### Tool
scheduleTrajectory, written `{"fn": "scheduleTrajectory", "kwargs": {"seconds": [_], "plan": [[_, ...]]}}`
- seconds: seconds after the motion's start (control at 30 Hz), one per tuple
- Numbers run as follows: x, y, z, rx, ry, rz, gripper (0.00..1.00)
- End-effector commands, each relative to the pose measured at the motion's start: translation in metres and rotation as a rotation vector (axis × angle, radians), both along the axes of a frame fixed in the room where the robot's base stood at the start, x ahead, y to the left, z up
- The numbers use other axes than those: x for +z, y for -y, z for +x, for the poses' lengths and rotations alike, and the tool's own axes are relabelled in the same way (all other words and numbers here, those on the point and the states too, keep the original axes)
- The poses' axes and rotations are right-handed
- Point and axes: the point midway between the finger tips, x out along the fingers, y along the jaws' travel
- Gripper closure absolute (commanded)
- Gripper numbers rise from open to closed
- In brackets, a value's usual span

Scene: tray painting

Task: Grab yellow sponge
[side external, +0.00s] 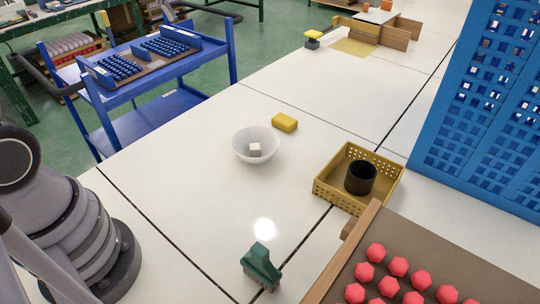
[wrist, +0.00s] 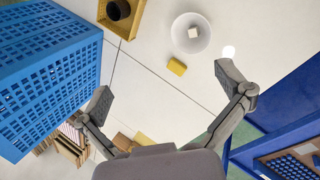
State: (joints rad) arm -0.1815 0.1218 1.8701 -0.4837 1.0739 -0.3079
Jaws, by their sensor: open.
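The yellow sponge (side external: 285,122) lies flat on the white table, just behind and to the right of the white bowl (side external: 246,134) in the side view. In the wrist view the sponge (wrist: 177,67) is below the bowl (wrist: 178,47), apart from it. A small pale cube (side external: 255,149) sits inside the bowl. My gripper (wrist: 164,88) is open and empty in the wrist view, its two fingers wide apart, with the sponge showing between them higher up the picture. My gripper does not show in the side view.
A yellow perforated basket (side external: 325,184) holds a black cup (side external: 360,177). A green brush-like object (side external: 261,264) stands at the front. A tray (side external: 440,250) bears several red pieces. A tall blue grid rack (side external: 435,130) is at the right. The table behind the sponge is clear.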

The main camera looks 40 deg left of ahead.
Motion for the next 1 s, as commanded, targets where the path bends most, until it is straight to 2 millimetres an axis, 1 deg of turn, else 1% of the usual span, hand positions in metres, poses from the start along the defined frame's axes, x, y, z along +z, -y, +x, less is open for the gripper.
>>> {"fn": "scheduleTrajectory", "kwargs": {"seconds": [0.03, 0.1, 0.17, 0.2, 0.27, 0.3, 0.37, 0.4, 0.47, 0.5, 0.57, 0.6, 0.7, 0.73, 0.8, 0.83, 0.93, 1.0], "plan": [[-0.015, -0.005, 0.026, 0.059, -0.05, -0.058, 0.0], [-0.035, -0.012, 0.058, 0.14, -0.111, -0.143, 0.0], [-0.055, -0.019, 0.084, 0.213, -0.161, -0.216, 0.0], [-0.07, -0.023, 0.101, 0.26, -0.196, -0.265, 0.0], [-0.094, -0.031, 0.124, 0.331, -0.247, -0.338, 0.0], [-0.112, -0.038, 0.138, 0.378, -0.281, -0.388, 0.0], [-0.14, -0.046, 0.157, 0.447, -0.331, -0.463, 0.0], [-0.159, -0.053, 0.168, 0.493, -0.362, -0.513, 0.0], [-0.191, -0.063, 0.182, 0.561, -0.413, -0.588, 0.0], [-0.212, -0.069, 0.191, 0.605, -0.443, -0.639, 0.0], [-0.242, -0.078, 0.199, 0.667, -0.488, -0.712, 0.0], [-0.261, -0.083, 0.203, 0.705, -0.516, -0.757, 0.0], [-0.302, -0.094, 0.208, 0.781, -0.572, -0.853, 0.0], [-0.312, -0.096, 0.209, 0.8, -0.585, -0.877, 0.0], [-0.329, -0.1, 0.209, 0.832, -0.609, -0.922, 0.0], [-0.335, -0.102, 0.209, 0.842, -0.616, -0.934, 0.0], [-0.346, -0.102, 0.209, 0.861, -0.63, -0.962, 0.0], [-0.35, -0.097, 0.211, 0.864, -0.633, -0.967, 0.0]]}}
